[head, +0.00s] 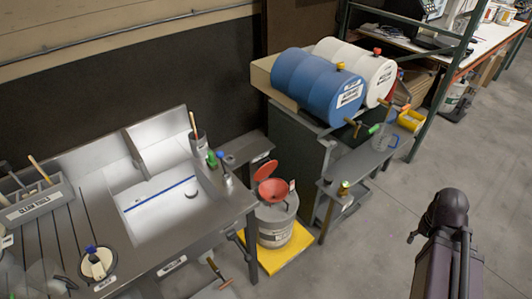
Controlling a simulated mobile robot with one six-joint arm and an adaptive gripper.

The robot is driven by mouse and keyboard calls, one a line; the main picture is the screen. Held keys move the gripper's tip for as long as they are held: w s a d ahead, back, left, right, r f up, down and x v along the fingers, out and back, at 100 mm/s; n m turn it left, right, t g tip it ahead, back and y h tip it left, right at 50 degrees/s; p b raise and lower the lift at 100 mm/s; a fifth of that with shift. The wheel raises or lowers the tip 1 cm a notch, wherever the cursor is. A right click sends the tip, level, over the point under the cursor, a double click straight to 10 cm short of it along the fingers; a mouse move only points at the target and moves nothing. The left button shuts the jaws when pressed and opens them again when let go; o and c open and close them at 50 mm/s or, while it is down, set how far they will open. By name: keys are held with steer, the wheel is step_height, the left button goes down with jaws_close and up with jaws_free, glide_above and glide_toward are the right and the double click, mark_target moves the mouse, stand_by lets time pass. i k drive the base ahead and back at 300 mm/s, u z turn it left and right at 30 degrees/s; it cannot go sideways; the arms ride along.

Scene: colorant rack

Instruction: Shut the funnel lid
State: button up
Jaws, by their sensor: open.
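The red funnel (271,190) sits on top of a whitish drum (275,228), between the sink bench and the barrel stand. Its round red lid (265,171) stands raised at the funnel's back edge, tilted up and apart from the rest of the rim, so the funnel mouth is uncovered. A dark part of my arm rises at the lower right, well to the right of the funnel and apart from it. I cannot make out gripper fingers there.
The drum stands on a yellow platform (252,262). The steel sink bench (230,205) is close on its left. A blue barrel (318,84) and a white barrel (362,68) lie on a stand behind, with a small steel shelf (365,160) in front. Grey floor (370,250) is clear between drum and arm.

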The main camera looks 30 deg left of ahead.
mark_target(264, 173)
steer(key=u, duration=0.25)
steer(key=i, duration=0.8)
steer(key=u, duration=0.6)
steer(key=i, duration=0.45)
steer(key=u, duration=0.25)
